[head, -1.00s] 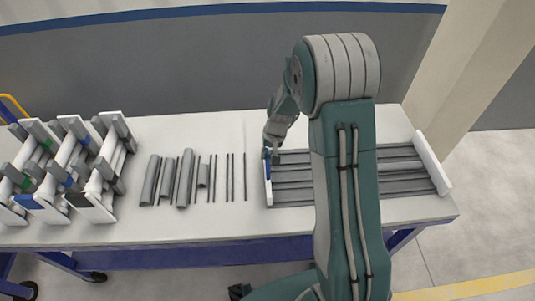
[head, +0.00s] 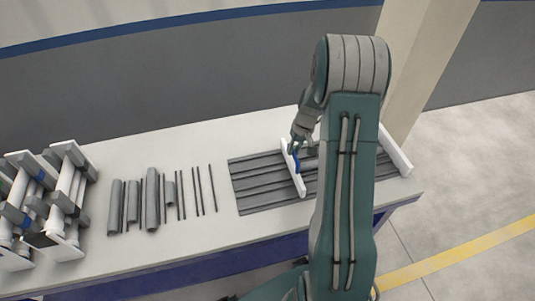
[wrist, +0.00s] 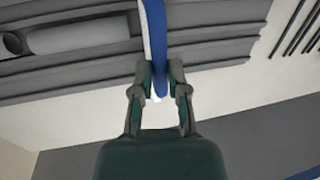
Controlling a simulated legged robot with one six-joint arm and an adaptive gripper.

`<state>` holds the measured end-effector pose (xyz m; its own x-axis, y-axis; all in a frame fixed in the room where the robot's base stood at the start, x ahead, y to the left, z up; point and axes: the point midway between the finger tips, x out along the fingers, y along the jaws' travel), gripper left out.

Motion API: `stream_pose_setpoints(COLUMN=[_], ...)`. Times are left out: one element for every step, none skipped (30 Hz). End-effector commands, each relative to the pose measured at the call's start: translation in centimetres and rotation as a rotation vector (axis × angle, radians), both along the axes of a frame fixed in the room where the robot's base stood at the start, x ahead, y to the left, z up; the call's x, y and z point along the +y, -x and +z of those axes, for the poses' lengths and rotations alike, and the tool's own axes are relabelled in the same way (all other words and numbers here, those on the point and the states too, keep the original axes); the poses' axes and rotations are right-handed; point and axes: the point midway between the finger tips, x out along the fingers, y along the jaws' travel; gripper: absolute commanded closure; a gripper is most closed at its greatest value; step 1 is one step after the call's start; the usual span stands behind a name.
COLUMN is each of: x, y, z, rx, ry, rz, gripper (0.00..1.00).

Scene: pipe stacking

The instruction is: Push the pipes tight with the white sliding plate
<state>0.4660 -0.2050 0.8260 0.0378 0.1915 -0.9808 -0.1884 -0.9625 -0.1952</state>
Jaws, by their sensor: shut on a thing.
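The white sliding plate (head: 288,158) with its blue handle (head: 297,161) stands across the grey grooved rack (head: 258,188), partway along it. My gripper (head: 298,148) is at the far end of the plate, shut on the blue handle; the wrist view shows both fingers (wrist: 161,86) against the handle (wrist: 157,38). A grey pipe (wrist: 80,37) lies in the rack on one side of the plate, with another pipe end (wrist: 12,44) beyond it and a gap between them. The grooves on the plate's other side look empty. My arm hides part of the rack in the head view.
A white end wall (head: 396,152) closes the rack's right end. Loose grey pipes and thin rods (head: 152,200) lie on the white table (head: 175,150) left of the rack. White frames holding pipes (head: 65,200) stand at the far left. A pillar (head: 412,60) stands behind.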

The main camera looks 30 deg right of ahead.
Motion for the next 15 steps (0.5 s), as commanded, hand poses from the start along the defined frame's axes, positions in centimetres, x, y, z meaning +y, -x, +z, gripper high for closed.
stream_pose_setpoints(x=[-1.4, -2.0, -2.9, -3.5, -4.0, -4.6, -5.1, -5.5, -5.9, -6.2, -6.4, -6.7, -6.9, -7.0, -7.1], y=[0.5, 0.7, 0.8, 0.9, 1.1, 1.2, 1.3, 1.4, 1.4, 1.5, 1.5, 1.6, 1.6, 1.6, 1.7], z=[-0.2, -0.3, -0.2, -0.2, -0.2, -0.2, -0.3, -0.3, -0.3, -0.3, -0.3, -0.2, -0.3, -0.3, -0.3], rx=[0.007, 0.007, 0.007, 0.006, 0.007, 0.007, 0.007, 0.008, 0.009, 0.008, 0.008, 0.008, 0.008, 0.008, 0.008], ry=[-0.003, -0.003, -0.003, -0.003, -0.003, -0.003, -0.003, -0.004, -0.004, -0.004, -0.004, -0.004, -0.004, -0.004, -0.004], rz=[-0.005, -0.005, -0.005, -0.004, -0.004, -0.003, -0.003, -0.002, 0.000, 0.001, 0.001, 0.001, 0.000, 0.000, 0.000], gripper=[1.00, 1.00, 1.00, 1.00, 1.00, 1.00, 1.00, 1.00, 1.00, 1.00, 1.00, 1.00, 1.00, 1.00, 1.00])
